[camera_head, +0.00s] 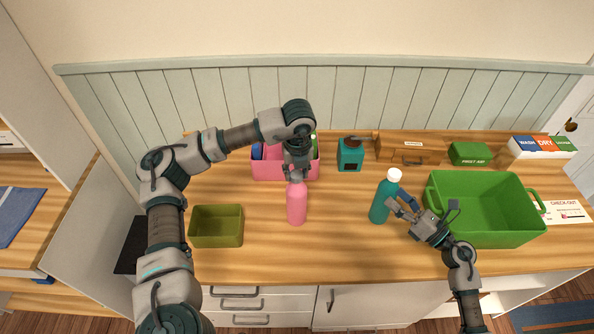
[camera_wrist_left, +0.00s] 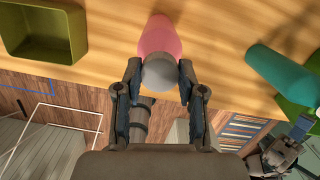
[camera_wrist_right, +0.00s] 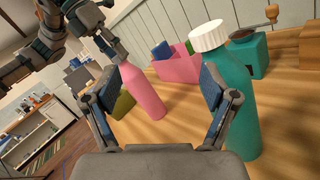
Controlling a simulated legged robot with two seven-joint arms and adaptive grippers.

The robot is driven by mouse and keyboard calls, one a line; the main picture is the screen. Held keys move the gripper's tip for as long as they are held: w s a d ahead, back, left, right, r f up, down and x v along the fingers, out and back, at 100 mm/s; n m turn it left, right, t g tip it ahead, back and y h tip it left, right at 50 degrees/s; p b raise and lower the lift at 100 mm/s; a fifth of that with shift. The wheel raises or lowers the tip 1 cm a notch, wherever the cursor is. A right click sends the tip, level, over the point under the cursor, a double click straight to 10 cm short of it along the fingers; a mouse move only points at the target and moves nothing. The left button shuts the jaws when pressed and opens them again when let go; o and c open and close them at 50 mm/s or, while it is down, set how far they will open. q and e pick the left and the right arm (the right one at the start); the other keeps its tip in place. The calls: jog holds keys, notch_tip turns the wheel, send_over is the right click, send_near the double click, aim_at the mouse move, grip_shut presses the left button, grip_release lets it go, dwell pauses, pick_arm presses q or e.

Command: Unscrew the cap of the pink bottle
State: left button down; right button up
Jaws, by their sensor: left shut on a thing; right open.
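The pink bottle (camera_head: 297,205) stands upright on the wooden counter, near the middle of the head view. Its grey cap (camera_wrist_left: 160,73) shows in the left wrist view between the fingers of my left gripper (camera_wrist_left: 160,90), which comes down from above and is shut on the cap. In the head view my left gripper (camera_head: 297,172) hides the cap. The right wrist view also shows the pink bottle (camera_wrist_right: 145,92) with my left gripper at its top. My right gripper (camera_wrist_right: 165,95) is open and empty beside a teal bottle (camera_head: 383,200) with a white cap (camera_head: 394,175); the gap between its fingers is clear.
An olive box (camera_head: 217,243) stands left of the pink bottle. A pink bin (camera_head: 270,172) and a teal grinder (camera_head: 350,156) stand behind. A large green crate (camera_head: 480,238) is at right. The counter between the two bottles is clear.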

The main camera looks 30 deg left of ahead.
jog(key=s+a+f+n+g+h, duration=0.2)
jog(key=s+a+f+n, duration=0.1)
jog(key=s+a+n, duration=0.3)
jog(key=s+a+f+n+g+h, duration=0.25)
jog(key=s+a+n, duration=0.2)
jog(key=a, duration=0.35)
notch_tip(320, 180, down, 3)
jog(key=a, duration=0.2)
jog(key=m+t, duration=0.3)
jog(key=m, duration=0.2)
send_near(303, 219)
jog(key=shift+w+a+r+n+h, duration=0.15)
jog(key=shift+a+r+h, duration=0.1)
jog(key=shift+a, duration=0.35)
jog(key=shift+w+a+r+n+h, duration=0.1)
jog(key=shift+a+r, duration=0.15)
jog(key=shift+a, duration=0.3)
jog(key=shift+a+f, duration=0.1)
jog(key=shift+f, duration=0.25)
jog(key=shift+w+a+f, duration=0.15)
jog(key=shift+a, duration=0.05)
jog(key=x, duration=0.9)
jog(key=shift+w+a+f, duration=0.1)
jog(key=shift+a, duration=0.05)
